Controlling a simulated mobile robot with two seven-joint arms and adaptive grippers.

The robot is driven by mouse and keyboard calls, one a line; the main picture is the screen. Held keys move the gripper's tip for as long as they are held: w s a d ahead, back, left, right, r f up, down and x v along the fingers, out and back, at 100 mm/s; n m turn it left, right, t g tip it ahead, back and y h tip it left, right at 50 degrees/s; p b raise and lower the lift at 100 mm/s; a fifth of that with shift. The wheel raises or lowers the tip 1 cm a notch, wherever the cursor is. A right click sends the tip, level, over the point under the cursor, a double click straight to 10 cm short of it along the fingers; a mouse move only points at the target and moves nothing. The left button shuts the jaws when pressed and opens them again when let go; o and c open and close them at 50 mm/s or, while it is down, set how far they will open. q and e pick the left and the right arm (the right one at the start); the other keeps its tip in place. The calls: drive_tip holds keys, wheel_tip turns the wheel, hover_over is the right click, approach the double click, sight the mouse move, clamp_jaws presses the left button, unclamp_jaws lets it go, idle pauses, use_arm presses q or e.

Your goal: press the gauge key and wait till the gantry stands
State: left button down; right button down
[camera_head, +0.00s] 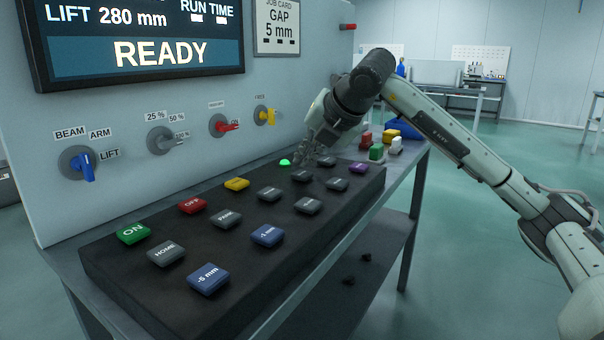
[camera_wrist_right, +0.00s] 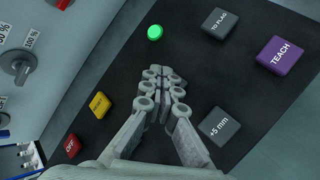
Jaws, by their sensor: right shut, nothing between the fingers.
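My right gripper (camera_head: 303,155) is shut and empty, pointing down over the far part of the black key panel (camera_head: 130,268). In the right wrist view its closed fingertips (camera_wrist_right: 166,76) cover part of the panel, between the green lamp and the +5 mm key. I cannot read a gauge label on any key. A grey key (camera_head: 302,176) just below the fingers in the head view has an unreadable label; whether they touch it is unclear. The display (camera_head: 140,45) reads LIFT 280 mm and READY. The gantry is not identifiable. My left gripper is out of view.
A green lamp (camera_wrist_right: 155,32) is lit. The TO FLAG key (camera_wrist_right: 222,22), purple TEACH key (camera_wrist_right: 280,55), +5 mm key (camera_wrist_right: 218,127) and yellow key (camera_wrist_right: 100,104) surround the fingers. Rotary switches (camera_head: 85,165) line the wall. Small coloured objects (camera_head: 376,152) stand beyond the panel.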

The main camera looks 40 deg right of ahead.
idle(0.4)
drive_tip(key=shift+f+b, duration=0.4)
